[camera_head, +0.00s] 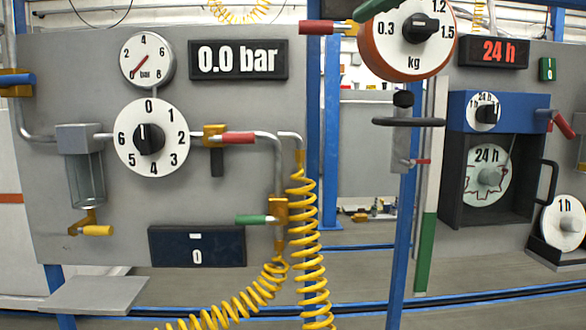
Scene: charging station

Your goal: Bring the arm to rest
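Neither of my grippers nor any part of my arms shows in the head view. The charging station's grey panel (60,180) fills the left side. On it are a round pressure gauge (147,60) with a red needle, a display (238,60) reading 0.0 bar, and a white dial (151,137) numbered 0 to 6 with its knob mark near 0. A red-handled valve (238,138) and a green-handled valve (255,219) sit on the pipe at the panel's right.
Yellow coiled hoses (315,250) hang low at centre. A kg dial (413,30) stands upper right above a dark horizontal bar (408,122). A 24 h display (493,53) and an open blue-black timer box (500,107) are at right. A grey shelf (95,294) projects lower left.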

